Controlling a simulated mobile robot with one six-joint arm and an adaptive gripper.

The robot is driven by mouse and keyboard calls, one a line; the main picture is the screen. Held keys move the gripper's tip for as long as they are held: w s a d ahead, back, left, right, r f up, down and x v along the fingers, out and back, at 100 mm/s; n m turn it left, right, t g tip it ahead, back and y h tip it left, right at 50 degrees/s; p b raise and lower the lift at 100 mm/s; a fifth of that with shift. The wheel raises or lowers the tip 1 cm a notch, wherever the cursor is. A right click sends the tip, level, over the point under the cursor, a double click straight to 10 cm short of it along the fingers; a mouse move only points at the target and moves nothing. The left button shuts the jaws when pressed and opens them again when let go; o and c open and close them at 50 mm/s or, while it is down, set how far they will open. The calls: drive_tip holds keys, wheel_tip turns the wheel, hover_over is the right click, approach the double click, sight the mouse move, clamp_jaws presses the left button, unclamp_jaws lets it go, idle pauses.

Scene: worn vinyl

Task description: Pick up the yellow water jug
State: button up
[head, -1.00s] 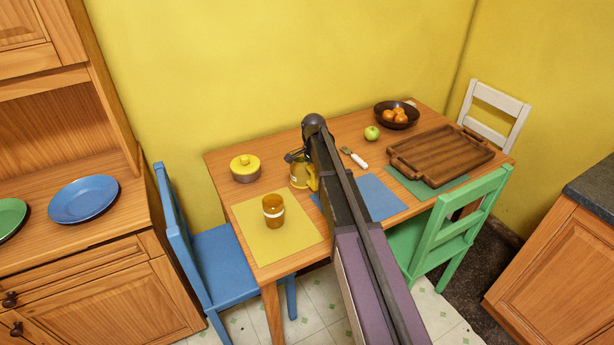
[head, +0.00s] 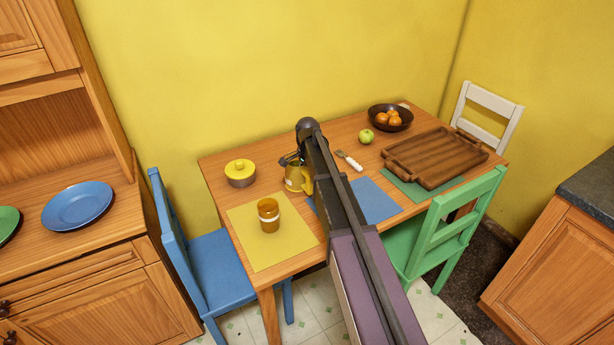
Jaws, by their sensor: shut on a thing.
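The yellow water jug (head: 295,179) is on or just above the wooden table, left of my arm, with its yellow handle toward the arm. My gripper (head: 291,161) is at the jug's top and shut on it. The arm hides part of the jug's right side. I cannot tell whether the jug's base touches the table.
An amber jar (head: 269,216) stands on the yellow placemat (head: 258,252) in front of the jug. A fork (head: 349,160), green apple (head: 366,137), fruit bowl (head: 384,112) and wooden tray (head: 435,157) are to the right. Chairs flank the table.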

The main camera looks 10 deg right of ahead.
drive_tip(key=shift+r+p, duration=1.6)
drive_tip(key=shift+r, duration=0.15)
drive_tip(key=s+d+r+p, duration=0.1)
drive_tip(key=s+d, duration=0.1)
drive_tip(key=s, duration=1.4)
drive_tip(key=shift+r, duration=0.2)
drive_tip(key=shift+p, duration=0.3)
wheel_tip(320, 180, up, 19)
drive_tip(key=p, duration=1.8)
drive_tip(key=shift+p, duration=0.35)
drive_tip(key=shift+f, duration=0.1)
